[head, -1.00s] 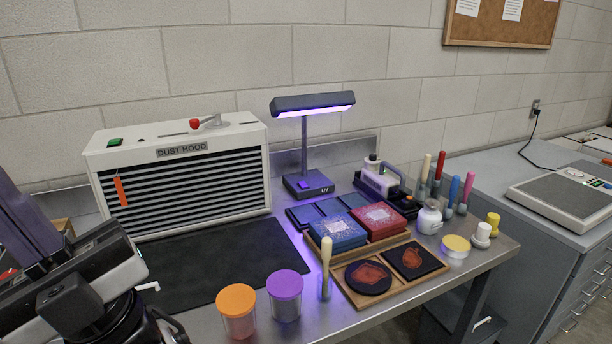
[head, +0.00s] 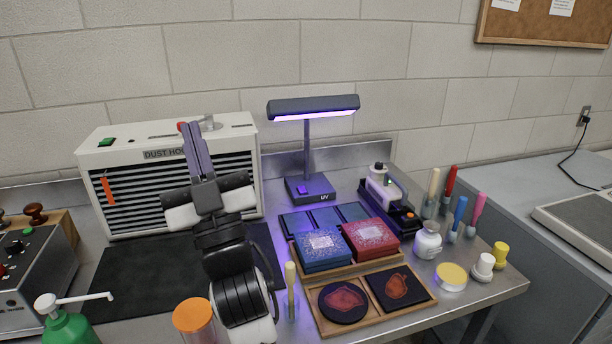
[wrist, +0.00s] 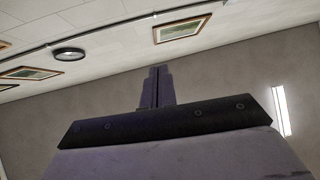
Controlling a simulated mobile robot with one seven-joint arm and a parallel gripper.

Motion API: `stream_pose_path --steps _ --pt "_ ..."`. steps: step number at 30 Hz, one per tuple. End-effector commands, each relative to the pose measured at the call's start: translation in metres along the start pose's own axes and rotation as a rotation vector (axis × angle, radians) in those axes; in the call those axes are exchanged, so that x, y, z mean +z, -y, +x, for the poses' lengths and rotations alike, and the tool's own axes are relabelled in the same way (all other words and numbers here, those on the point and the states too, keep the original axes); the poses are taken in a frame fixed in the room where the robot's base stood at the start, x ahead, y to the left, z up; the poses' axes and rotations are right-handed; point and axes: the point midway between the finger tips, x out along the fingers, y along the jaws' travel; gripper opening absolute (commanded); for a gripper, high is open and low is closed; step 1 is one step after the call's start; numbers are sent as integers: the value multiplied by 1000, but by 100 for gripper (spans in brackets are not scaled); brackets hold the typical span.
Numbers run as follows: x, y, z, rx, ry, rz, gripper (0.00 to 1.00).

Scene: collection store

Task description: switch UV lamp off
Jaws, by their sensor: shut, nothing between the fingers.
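The UV lamp (head: 314,108) stands on the steel bench in the middle of the head view. Its bar glows purple, so it is lit. Its dark base (head: 311,188) carries a purple, glowing switch (head: 303,190) and the label UV. My gripper (head: 191,127) is raised, fingers up, in front of the dust hood, left of the lamp and apart from it. Its fingers are shut with nothing between them. In the wrist view the gripper (wrist: 157,72) points at wall and ceiling, and the lamp is out of that view.
The dust hood (head: 100,160) stands behind my arm. Right of it are the blue box (head: 322,250), the red box (head: 371,240), a tray (head: 375,316) with two dark pieces, and a white bottle (head: 428,240). An orange-lidded jar (head: 194,316) is near the front.

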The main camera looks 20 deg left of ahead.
Motion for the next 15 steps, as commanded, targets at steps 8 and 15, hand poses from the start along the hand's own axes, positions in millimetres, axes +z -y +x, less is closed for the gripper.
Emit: stream_pose_path --steps 8,15 --pt "138 -211 -29 315 642 -136 0" --pt "246 -314 -90 446 1166 -50 0"
